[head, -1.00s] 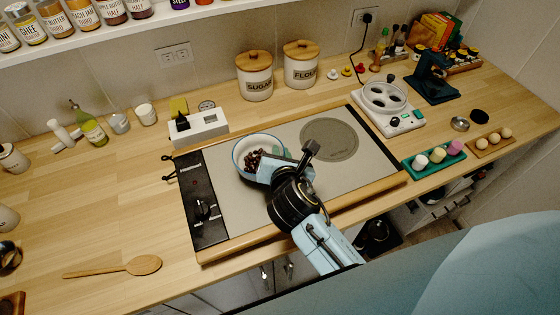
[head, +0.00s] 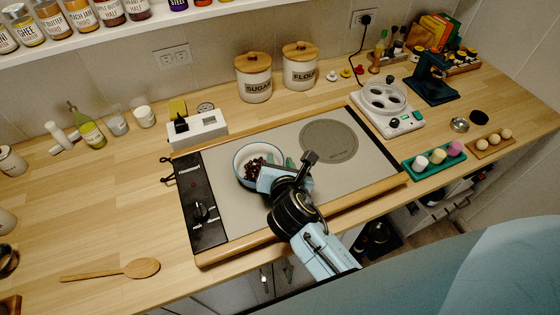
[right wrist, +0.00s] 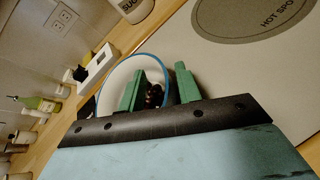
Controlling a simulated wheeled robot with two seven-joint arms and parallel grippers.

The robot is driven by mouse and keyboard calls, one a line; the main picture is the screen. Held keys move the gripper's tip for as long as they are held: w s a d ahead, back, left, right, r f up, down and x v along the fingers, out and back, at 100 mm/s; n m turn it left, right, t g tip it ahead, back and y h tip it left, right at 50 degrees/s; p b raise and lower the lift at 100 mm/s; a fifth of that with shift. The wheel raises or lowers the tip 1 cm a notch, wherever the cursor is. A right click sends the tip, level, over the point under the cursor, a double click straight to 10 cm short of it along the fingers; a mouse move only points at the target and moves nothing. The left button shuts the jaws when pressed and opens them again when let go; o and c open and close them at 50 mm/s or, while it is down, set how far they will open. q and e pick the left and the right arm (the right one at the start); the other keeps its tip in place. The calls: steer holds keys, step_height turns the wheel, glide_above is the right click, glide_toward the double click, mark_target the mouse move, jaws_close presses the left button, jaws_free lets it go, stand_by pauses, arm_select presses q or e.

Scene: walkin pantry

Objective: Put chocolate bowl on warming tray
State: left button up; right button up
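The chocolate bowl (head: 238,167), white with a blue rim and dark chocolate pieces inside, sits upright on the left part of the warming tray (head: 235,215). The tray has a grey plate with a darker round "hot spot" (head: 329,139) at its right. My right gripper (head: 283,163) is at the bowl's right side. In the right wrist view its green fingers (right wrist: 163,88) stand apart, one inside the bowl (right wrist: 112,78) and one outside its rim, with a gap between them. The bowl's underside is hidden. My left gripper is not in view.
A black control panel (head: 203,212) is at the tray's left end. A white box (head: 198,130) and sugar and flour jars (head: 254,78) stand behind. A white hot plate (head: 388,108) is to the right. A wooden spoon (head: 142,268) lies front left, with clear counter around it.

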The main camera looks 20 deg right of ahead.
steer(key=v, duration=1.1)
steer(key=shift+s+r, duration=0.15)
steer(key=shift+s, duration=0.2)
stand_by(1.6)
